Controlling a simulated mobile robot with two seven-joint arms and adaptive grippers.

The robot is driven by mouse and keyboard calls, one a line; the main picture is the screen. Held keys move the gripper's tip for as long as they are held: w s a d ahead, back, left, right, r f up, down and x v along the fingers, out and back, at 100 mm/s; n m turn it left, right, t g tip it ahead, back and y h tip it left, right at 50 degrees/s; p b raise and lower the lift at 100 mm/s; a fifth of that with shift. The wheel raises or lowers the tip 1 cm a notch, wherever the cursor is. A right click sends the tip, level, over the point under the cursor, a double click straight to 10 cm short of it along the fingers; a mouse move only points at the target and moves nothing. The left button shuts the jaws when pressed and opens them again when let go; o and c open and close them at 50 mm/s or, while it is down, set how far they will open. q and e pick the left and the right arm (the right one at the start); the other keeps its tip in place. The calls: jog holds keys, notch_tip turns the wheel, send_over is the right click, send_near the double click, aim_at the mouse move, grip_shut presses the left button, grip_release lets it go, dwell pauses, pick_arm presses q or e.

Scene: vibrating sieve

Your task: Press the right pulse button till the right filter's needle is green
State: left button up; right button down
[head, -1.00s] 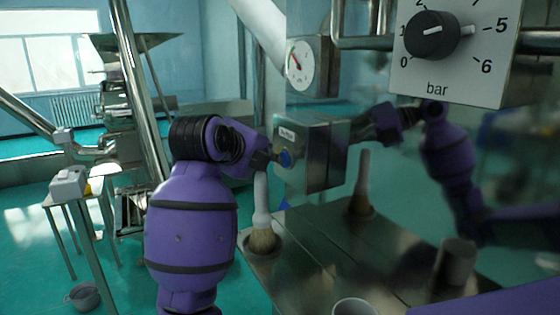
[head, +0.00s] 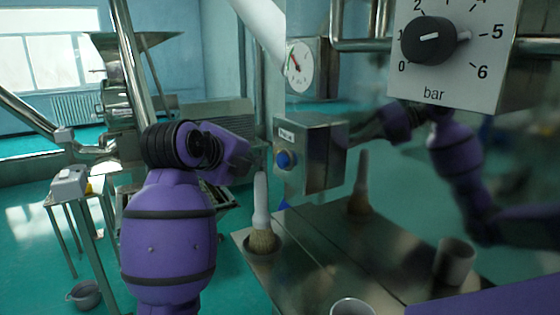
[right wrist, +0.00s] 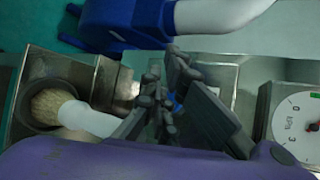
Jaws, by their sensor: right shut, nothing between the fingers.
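The blue pulse button (head: 287,160) is on the left-facing side of a labelled steel box (head: 325,155). My right gripper (head: 262,160) is just left of it, apart from it in the head view. Its dark fingers (right wrist: 165,105) are shut and empty in the right wrist view, with a bit of blue button showing behind them. The round white gauge (head: 299,68) hangs above the box; its needle points to the upper left beside small coloured marks, and its exact zone is too small to tell. The gauge (right wrist: 298,125) is partly cut off in the right wrist view. My left gripper is not in view.
A white-handled brush (head: 262,215) stands on the steel table (head: 320,255) below the box. A pressure knob (head: 430,40) is on a panel at upper right. A metal cup (head: 352,307) stands at the front. The shiny panel mirrors my arm.

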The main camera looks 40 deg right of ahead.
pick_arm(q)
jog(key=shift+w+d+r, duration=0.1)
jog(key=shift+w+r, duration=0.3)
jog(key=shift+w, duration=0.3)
pick_arm(e)
jog(key=a, duration=0.3)
jog(key=shift+w, duration=0.35)
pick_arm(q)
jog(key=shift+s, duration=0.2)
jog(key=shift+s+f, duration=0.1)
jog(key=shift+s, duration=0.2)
